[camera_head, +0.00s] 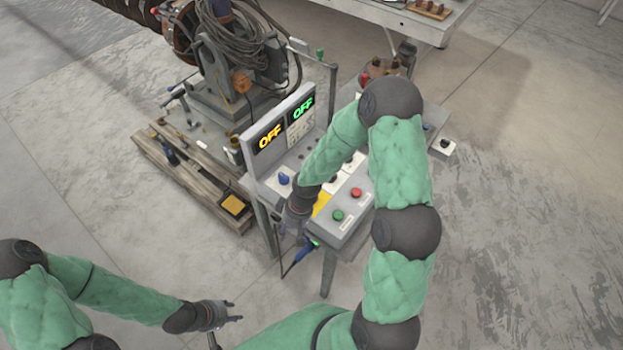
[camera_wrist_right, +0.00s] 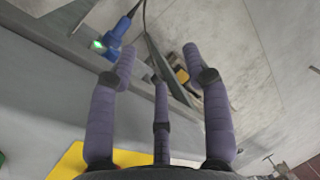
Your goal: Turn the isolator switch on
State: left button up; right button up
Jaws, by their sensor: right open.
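A grey control console (camera_head: 355,222) stands mid-view with a yellow plate (camera_head: 321,205) on its top, partly covered by my right arm. I cannot make out which control is the isolator switch; a blue knob (camera_head: 284,179) sits on the left of the console. My right gripper (camera_head: 291,224) is at the console's front left edge, beside the yellow plate. In the right wrist view its fingers (camera_wrist_right: 160,72) are spread with nothing between them, and the yellow plate (camera_wrist_right: 88,163) shows at lower left. My left gripper (camera_head: 236,311) is spread and empty over the floor.
A green button (camera_head: 338,215) and a red button (camera_head: 356,192) sit on the console front. A blue connector (camera_wrist_right: 113,42) with a green light hangs by the edge. A pallet (camera_head: 190,172) stands left.

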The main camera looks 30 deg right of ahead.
jog(key=w+d+r+n+h+p, duration=0.1)
jog(key=w+d+r+h, duration=0.15)
jog(key=d+r, duration=0.5)
jog(key=w+d+r+n+h+p, duration=0.15)
jog(key=w+d+r, duration=0.25)
jog(key=r, duration=0.6)
pick_arm(q)
jog(key=shift+w+r+b, duration=0.2)
jog(key=shift+r+b, duration=0.2)
jog(key=shift+r, duration=0.1)
jog(key=shift+w+r+b, duration=0.15)
jog(key=shift+r+b, duration=0.25)
jog(key=shift+r, duration=0.1)
pick_arm(e)
jog(key=shift+y, duration=0.4)
jog(key=f, duration=1.1)
jog(key=shift+s+a, duration=0.1)
jog(key=shift+a, duration=0.15)
grip_shut()
